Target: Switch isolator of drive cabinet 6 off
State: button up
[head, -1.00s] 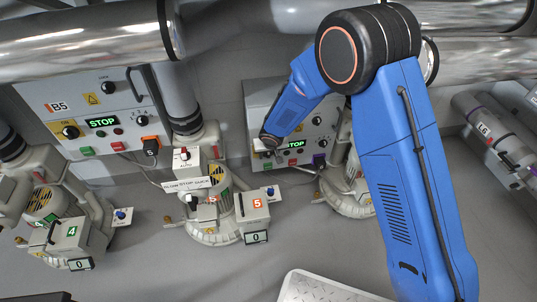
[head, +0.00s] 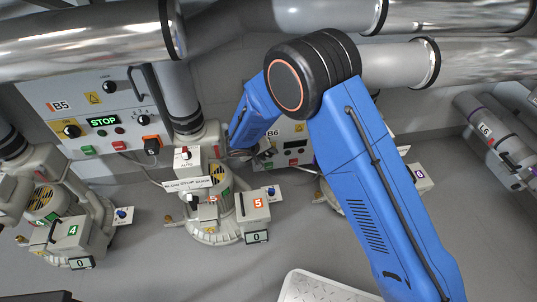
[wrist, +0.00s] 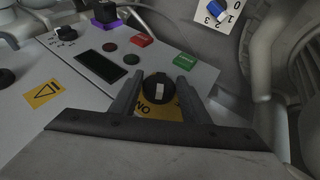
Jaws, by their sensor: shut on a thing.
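Drive cabinet B6 (head: 299,128) stands at the back, partly behind my arm. Its isolator is a black rotary knob (wrist: 157,97) with a white mark, on a yellow plate (wrist: 172,112) in the wrist view. The letters "ON" show upside down on the plate below the knob; the rest of the plate's text is hidden. My gripper (wrist: 158,76) is shut on the knob, one finger on each side. In the head view the gripper is mostly hidden. The cabinet's display (wrist: 100,66) is dark, and it also looks dark in the head view (head: 295,143).
Cabinet B5 (head: 95,105) at left shows a green "STOP". Blower 5 (head: 225,205) stands before my gripper; large pipes run overhead.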

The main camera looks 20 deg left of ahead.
jog(key=shift+s+a+f+n+t+h, duration=0.1)
jog(key=shift+f+n+t+h, duration=0.1)
jog(key=shift+t+h, duration=0.45)
jog(key=shift+a+f+n+t+h, duration=0.1)
jog(key=shift+n+t+h, duration=0.1)
jog(key=shift+t+h, duration=0.45)
jog(key=shift+r+h, duration=0.1)
jog(key=shift+h, duration=0.2)
jog(key=o, duration=1)
notch_tip(320, 180, up, 10)
